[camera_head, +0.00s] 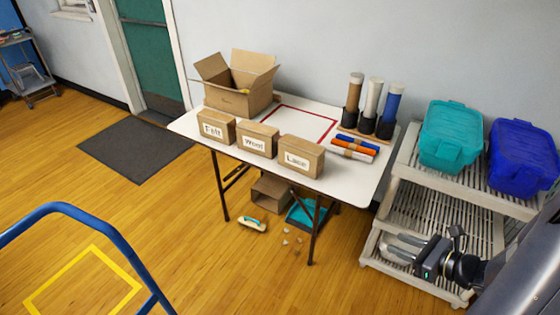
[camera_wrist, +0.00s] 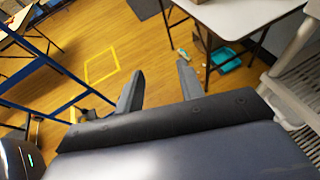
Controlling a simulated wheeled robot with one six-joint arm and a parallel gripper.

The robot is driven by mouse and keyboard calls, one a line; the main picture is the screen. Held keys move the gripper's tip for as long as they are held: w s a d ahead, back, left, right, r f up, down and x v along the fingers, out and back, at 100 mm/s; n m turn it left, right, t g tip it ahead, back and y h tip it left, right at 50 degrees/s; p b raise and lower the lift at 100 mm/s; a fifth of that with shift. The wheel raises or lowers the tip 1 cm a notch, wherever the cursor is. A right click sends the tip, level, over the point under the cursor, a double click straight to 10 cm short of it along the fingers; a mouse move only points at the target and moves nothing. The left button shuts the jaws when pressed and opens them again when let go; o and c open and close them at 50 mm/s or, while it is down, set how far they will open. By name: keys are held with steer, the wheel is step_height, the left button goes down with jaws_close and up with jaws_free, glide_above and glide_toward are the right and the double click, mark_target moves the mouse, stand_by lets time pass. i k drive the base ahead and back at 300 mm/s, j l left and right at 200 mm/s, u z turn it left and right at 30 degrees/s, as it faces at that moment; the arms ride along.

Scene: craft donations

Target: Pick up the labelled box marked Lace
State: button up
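The box marked Lace (camera_head: 301,157) is a small brown box with a white label on its front. It stands upright near the front edge of the white table (camera_head: 350,185), at the right end of a row of three. The boxes labelled Felt (camera_head: 217,127) and, as far as I can read it, Wool (camera_head: 257,141) stand to its left. My gripper (camera_head: 396,248) is open and empty, away from the table at its lower right, in front of the shelf rack. In the wrist view its two fingers (camera_wrist: 160,80) are spread apart over the floor. No labelled box shows in the wrist view.
An open carton (camera_head: 238,101), a red-outlined square (camera_head: 303,122), upright tubes (camera_head: 371,105) and coloured rolls (camera_head: 354,148) are on the table. A slatted rack (camera_head: 412,190) with a teal bin (camera_head: 449,140) and a blue bin (camera_head: 522,160) stands right. A blue rail (camera_head: 105,235) is front left.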

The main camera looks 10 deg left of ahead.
mark_target(306, 158)
steer(key=i+u, duration=0.25)
steer(key=i, duration=0.45)
steer(key=i+u, duration=0.25)
steer(key=i, duration=0.4)
